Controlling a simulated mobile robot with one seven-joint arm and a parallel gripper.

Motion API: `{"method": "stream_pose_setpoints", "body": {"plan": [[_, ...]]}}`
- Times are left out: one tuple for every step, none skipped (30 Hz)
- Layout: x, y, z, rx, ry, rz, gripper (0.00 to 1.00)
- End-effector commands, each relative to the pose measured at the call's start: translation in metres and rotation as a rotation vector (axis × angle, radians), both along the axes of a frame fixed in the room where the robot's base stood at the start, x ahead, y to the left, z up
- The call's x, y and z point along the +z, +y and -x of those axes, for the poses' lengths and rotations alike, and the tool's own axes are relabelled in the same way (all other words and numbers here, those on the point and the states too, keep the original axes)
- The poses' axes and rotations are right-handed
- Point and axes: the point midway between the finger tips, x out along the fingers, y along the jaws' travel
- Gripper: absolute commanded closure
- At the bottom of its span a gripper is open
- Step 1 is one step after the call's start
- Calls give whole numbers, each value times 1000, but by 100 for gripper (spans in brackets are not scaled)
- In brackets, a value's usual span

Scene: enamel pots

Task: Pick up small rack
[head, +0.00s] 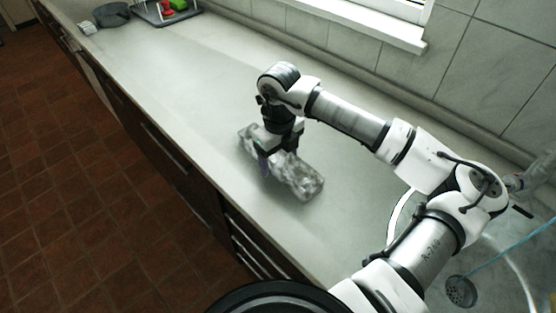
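A long, low, mottled grey-and-white object (301,182) lies on the countertop, slanting from upper left to lower right; it is the piece at my gripper and I take it as the small rack, though its detail is blurred. My gripper (270,158) points down at the left half of this object. One finger shows on its near side. The other finger is hidden, so I cannot tell whether the gripper is open or closed on it. The object appears to rest on the counter.
The pale countertop (185,95) is clear left of the object. A dark tray (178,17) with red and green items and a dark pot (112,14) stand at the far end. A sink with a drain (461,291) is at lower right. A tiled wall runs behind.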

Motion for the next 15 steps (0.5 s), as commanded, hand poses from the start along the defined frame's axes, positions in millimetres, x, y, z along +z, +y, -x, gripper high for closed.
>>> {"method": "stream_pose_setpoints", "body": {"plan": [[0,0,0,0,0,0,32],[0,0,0,0,0,0,36],[0,0,0,0,0,0,41],[0,0,0,0,0,0,45],[0,0,0,0,0,0,49],[0,0,0,0,0,0,54],[0,0,0,0,0,0,58],[0,0,0,0,0,0,62],[0,0,0,0,0,0,68],[0,0,0,0,0,0,71],[1,0,0,0,-1,-1,71],[1,0,0,0,-1,0,71],[1,0,0,0,-1,0,71],[1,0,0,0,-1,-1,71],[1,0,0,0,-1,0,71]]}}
